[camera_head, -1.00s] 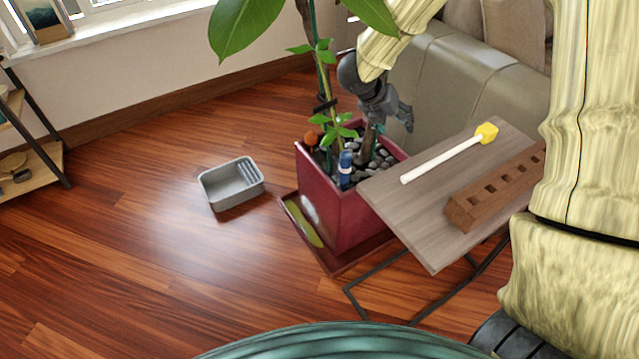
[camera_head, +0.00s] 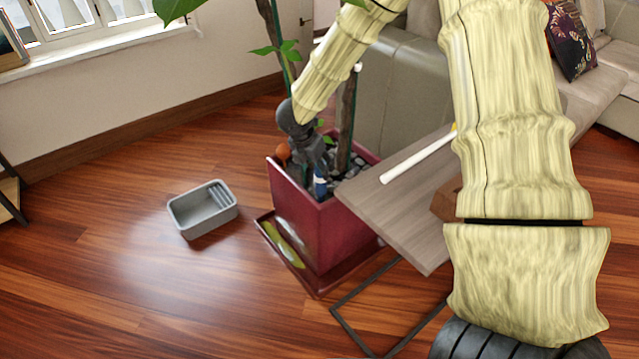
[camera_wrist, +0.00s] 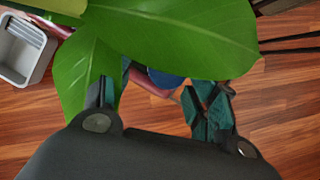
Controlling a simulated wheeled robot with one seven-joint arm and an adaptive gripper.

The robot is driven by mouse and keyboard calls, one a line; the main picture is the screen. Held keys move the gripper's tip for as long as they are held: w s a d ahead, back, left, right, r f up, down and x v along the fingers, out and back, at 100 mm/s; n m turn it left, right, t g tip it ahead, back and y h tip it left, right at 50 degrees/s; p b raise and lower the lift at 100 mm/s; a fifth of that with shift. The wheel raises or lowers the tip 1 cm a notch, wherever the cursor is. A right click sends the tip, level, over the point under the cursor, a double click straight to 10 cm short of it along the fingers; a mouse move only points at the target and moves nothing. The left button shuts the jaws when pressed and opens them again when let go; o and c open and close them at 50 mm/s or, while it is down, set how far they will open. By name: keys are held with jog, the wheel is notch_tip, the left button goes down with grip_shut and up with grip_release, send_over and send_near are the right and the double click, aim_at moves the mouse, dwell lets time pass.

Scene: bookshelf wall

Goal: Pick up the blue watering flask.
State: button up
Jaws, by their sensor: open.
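The blue watering flask (camera_head: 320,187) stands in the red square planter (camera_head: 318,232), near its front corner. It shows blue with a pale band, and its upper part is hidden by my gripper. My gripper (camera_head: 318,166) is above the planter, just over the flask, with its fingers pointing down. In the wrist view my gripper (camera_wrist: 157,100) is open with nothing between its fingers. A dark blue round piece, likely the flask (camera_wrist: 165,79), shows just beyond the gap between the fingers, partly under a large green leaf (camera_wrist: 150,35).
Plant stems rise close beside my gripper. An orange object (camera_head: 283,151) is in the planter's left corner. A wooden side table (camera_head: 410,205) with a white-handled mallet (camera_head: 415,160) overlaps the planter's right. A grey bin (camera_head: 203,212) stands on the floor at left, with free floor around it.

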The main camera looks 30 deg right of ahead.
aim_at(321, 177)
jog(key=x, duration=0.1)
jog(key=b+x, duration=0.1)
jog(key=x, duration=0.1)
jog(key=s+b+x, duration=0.1)
jog(key=x, duration=0.1)
jog(key=shift+a+f, duration=0.1)
jog(key=shift+a, duration=0.1)
jog(key=shift+w+d+f, duration=0.2)
jog(key=shift+f, duration=0.2)
jog(key=c, duration=1.1)
